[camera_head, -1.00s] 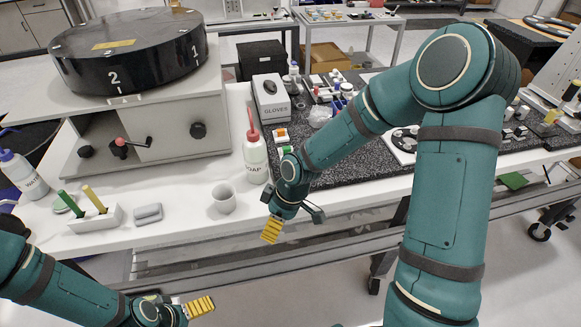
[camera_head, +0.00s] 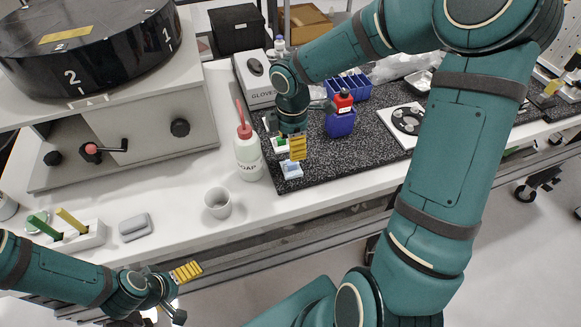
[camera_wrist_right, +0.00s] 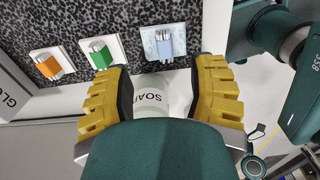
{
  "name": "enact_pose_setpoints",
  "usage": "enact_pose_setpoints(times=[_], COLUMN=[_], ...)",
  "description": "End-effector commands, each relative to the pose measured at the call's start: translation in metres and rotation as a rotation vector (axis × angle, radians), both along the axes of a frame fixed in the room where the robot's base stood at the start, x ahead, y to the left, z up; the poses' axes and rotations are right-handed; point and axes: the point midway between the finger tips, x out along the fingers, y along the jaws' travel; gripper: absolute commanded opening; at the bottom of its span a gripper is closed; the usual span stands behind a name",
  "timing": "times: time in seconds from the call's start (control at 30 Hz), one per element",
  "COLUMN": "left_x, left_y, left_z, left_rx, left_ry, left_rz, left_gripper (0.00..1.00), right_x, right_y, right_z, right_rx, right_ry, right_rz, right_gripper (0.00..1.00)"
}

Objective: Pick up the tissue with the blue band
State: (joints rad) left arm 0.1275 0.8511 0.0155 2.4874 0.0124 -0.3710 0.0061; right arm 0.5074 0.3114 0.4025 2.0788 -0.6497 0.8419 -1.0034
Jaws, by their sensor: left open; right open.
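The tissue with the blue band (camera_wrist_right: 164,44) lies on a white square at the edge of the black speckled mat. It also shows in the head view (camera_head: 291,168), just below my right gripper's fingers. My right gripper (camera_head: 297,148) is open and empty. In the right wrist view its yellow fingers (camera_wrist_right: 163,72) stand apart, with the blue-banded tissue just ahead of the gap between them, nearer the right finger. A green-banded tissue (camera_wrist_right: 102,53) and an orange-banded tissue (camera_wrist_right: 47,66) lie to the left. My left gripper (camera_head: 187,271) is open and empty in front of the table.
A white soap bottle (camera_head: 247,152) with a red spout stands left of the tissues. A white cup (camera_head: 217,203) stands in front of it. A grey block (camera_head: 135,227) is at the left.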

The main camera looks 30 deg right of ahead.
Motion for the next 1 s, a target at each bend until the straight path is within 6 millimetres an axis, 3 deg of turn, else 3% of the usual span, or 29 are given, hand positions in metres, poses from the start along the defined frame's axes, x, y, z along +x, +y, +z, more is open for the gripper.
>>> enact_pose_setpoints(times=[0.1,0.27,0.6,0.93,1.0], left_x=[-0.001,-0.002,-0.006,-0.007,-0.007], left_y=[0.000,0.000,-0.001,-0.001,-0.001], left_z=[-0.004,-0.006,-0.018,-0.018,-0.018], left_rx=[0.000,-0.001,-0.003,-0.004,-0.004], left_ry=[0.003,0.005,0.014,0.015,0.015], left_rz=[-0.002,-0.004,-0.011,-0.011,-0.011], left_gripper=[1.00,1.00,1.00,1.00,1.00], right_x=[-0.001,-0.001,-0.006,-0.005,-0.005], right_y=[0.000,0.001,0.005,0.005,0.005], right_z=[-0.015,-0.023,-0.067,-0.071,-0.071], right_rx=[0.000,0.000,0.001,0.001,0.001], right_ry=[0.002,0.001,0.002,0.000,0.000], right_rz=[0.000,0.000,0.000,-0.001,-0.001], right_gripper=[0.56,0.56,0.56,0.59,0.45])
